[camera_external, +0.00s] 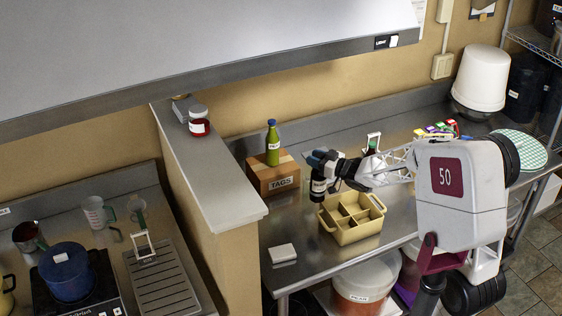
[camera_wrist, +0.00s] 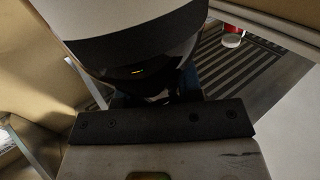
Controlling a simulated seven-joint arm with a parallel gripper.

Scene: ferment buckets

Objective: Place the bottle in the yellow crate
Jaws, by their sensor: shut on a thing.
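The pale yellow crate (camera_external: 352,238), split into several compartments, stands on the steel counter. My gripper (camera_external: 325,166) is left of and above the crate's back left corner. It is shut on a dark bottle (camera_external: 318,187) with a white label, which hangs roughly upright beside the crate's left end. Whether the bottle's bottom touches anything is unclear. In the wrist view a large rounded dark and pale shape (camera_wrist: 140,62), apparently the bottle, fills the upper middle and hides much of the scene. The fingertips are not clearly seen there.
A green bottle (camera_external: 273,145) with a blue cap stands on a cardboard box (camera_external: 272,178) marked TAGS, behind left of the crate. Another dark bottle (camera_external: 371,147) shows behind my arm. A white square (camera_external: 282,253) lies front left. A partition (camera_external: 212,175) bounds the counter's left.

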